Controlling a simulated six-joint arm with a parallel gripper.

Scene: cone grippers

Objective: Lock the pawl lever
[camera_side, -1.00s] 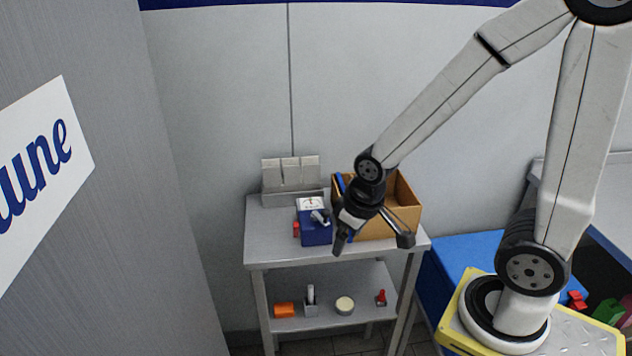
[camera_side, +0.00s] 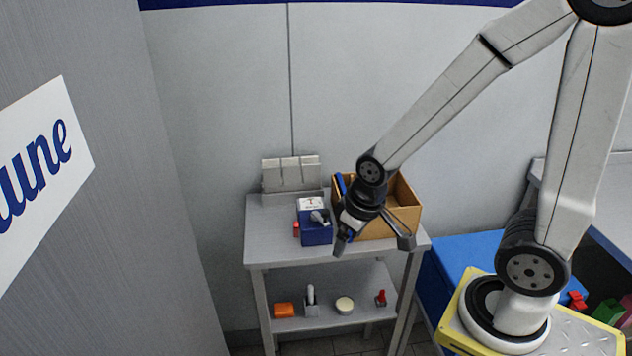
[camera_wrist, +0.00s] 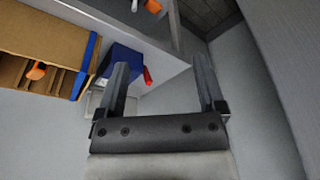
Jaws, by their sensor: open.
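A blue box (camera_side: 315,235) stands on the top of the grey metal table. It has a white panel (camera_side: 311,204) and a small grey lever (camera_side: 319,216), which may be the pawl lever; its exact position is too small to tell. A red piece (camera_side: 296,229) shows at the box's left side. The blue box also shows in the wrist view (camera_wrist: 124,60), partly behind a finger, with the red piece (camera_wrist: 148,76) beside it. My gripper (camera_side: 373,243) is open and empty, to the right of the box and apart from the lever. Its two fingers show in the wrist view (camera_wrist: 161,68).
An open cardboard box (camera_side: 405,205) stands right behind my gripper, with a blue item at its left. A grey rack (camera_side: 291,178) is at the table's back. The lower shelf (camera_side: 330,321) holds several small items. Bare tabletop (camera_side: 268,235) lies left of the blue box.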

